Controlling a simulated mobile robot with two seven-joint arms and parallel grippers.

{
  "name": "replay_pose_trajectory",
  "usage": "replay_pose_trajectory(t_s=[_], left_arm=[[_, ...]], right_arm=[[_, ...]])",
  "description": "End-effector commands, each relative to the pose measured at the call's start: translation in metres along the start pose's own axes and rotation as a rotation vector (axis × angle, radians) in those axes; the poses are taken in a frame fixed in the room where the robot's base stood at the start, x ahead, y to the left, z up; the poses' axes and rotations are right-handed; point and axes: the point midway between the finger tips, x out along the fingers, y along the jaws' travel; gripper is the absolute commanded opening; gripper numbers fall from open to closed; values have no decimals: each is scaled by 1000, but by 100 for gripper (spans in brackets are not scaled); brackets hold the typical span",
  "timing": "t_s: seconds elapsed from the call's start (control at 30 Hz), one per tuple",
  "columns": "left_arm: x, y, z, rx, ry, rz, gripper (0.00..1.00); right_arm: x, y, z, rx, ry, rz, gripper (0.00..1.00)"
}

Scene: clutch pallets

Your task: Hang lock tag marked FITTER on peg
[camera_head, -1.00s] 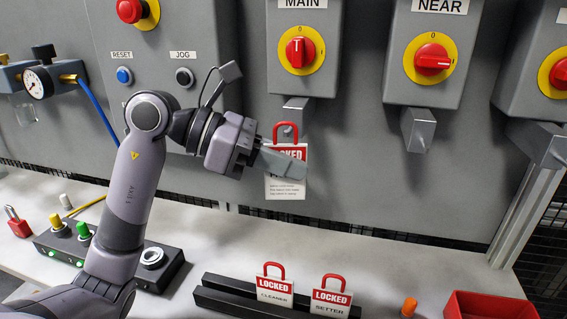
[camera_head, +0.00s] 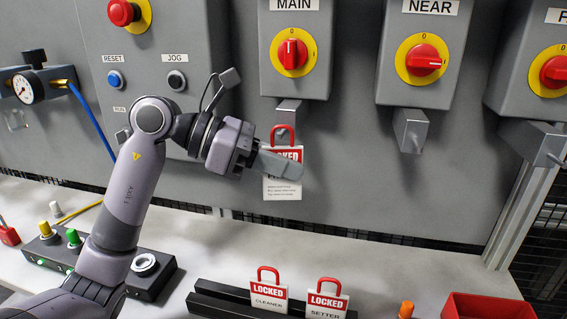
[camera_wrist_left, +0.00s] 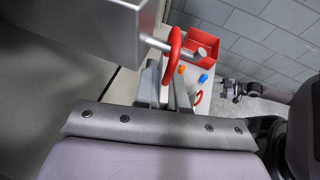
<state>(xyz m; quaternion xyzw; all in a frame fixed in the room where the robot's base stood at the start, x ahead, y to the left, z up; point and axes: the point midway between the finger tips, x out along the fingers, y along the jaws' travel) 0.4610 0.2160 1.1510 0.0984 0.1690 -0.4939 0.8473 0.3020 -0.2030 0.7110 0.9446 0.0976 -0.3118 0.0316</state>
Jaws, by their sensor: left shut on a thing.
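My left gripper (camera_head: 280,166) is shut on a lock tag (camera_head: 283,188) with a red shackle, a red LOCKED band and a white lower part. The gripper covers its name line, so FITTER cannot be read. The tag is upright just below the bracket (camera_head: 291,112) under the MAIN switch. In the left wrist view, the metal peg (camera_wrist_left: 155,42) juts from its bracket and appears to pass through the red shackle (camera_wrist_left: 173,62). Whether the shackle rests on the peg is unclear. A dark gripper-like shape, probably my right gripper (camera_wrist_left: 228,90), shows small beyond the tag.
Tags marked CLEANER (camera_head: 268,297) and SETTER (camera_head: 326,303) stand in a black rack (camera_head: 222,297) on the bench. A red bin (camera_head: 487,307) and an orange item (camera_head: 406,309) are at right. The NEAR bracket (camera_head: 411,130) is to the right. A control box (camera_head: 150,283) lies at left.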

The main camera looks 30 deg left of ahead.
Motion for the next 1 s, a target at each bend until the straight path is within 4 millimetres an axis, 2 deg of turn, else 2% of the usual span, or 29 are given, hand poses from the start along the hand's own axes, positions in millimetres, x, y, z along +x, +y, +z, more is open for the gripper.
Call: replay_pose_trajectory(t_s=[0.2, 0.23, 0.3, 0.67, 1.0], left_arm=[[0, 0, 0, 0, 0, 0, 0], [0, 0, 0, 0, 0, 0, 20], [0, 0, 0, 0, 0, 0, 40], [-4, 0, -1, 0, 0, 2, 40], [-51, 1, -2, 1, 2, 5, 40]], right_arm=[[0, 0, 0, 0, 0, 0, 81], [0, 0, 0, 0, 0, 0, 81], [0, 0, 0, 0, 0, 0, 81], [1, 0, 1, 0, 0, 0, 81], [8, 0, 11, 0, 0, 0, 81]])
